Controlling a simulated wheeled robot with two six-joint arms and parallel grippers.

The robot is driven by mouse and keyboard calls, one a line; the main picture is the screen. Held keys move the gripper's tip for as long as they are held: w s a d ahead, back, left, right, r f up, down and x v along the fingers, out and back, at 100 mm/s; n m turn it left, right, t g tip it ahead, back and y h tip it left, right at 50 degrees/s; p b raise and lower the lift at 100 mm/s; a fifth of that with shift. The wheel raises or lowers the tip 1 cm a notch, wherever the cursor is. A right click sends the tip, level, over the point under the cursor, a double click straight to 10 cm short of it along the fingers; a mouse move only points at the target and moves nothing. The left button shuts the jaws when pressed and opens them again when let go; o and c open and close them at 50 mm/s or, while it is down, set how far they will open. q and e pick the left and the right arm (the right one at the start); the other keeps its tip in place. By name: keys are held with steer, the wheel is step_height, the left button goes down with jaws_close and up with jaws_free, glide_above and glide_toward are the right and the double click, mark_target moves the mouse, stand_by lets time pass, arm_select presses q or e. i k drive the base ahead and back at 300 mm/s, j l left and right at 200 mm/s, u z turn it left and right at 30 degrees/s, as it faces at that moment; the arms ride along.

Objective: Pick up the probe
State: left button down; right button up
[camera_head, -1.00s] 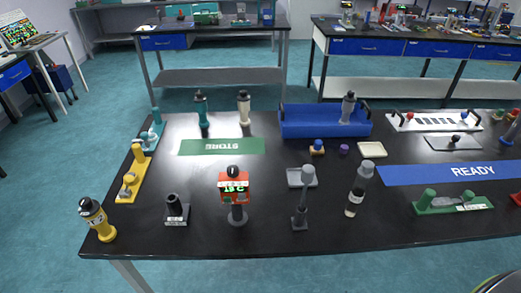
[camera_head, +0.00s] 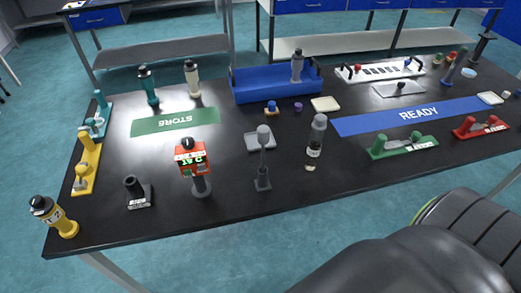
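No thing in the camera_head view is clearly marked as the probe, so I cannot tell which it is. A red meter (camera_head: 190,157) with a lit display stands upright on a grey round-based stand near the front of the black table. To its right a slim grey post (camera_head: 263,160) with a rounded head stands on a small square base. A small black holder (camera_head: 135,191) with an upright tube is left of the meter. Neither of my grippers is in view.

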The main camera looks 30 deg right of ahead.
mark_target(263, 131)
steer(key=l, duration=1.3)
steer(key=i+u, duration=0.05)
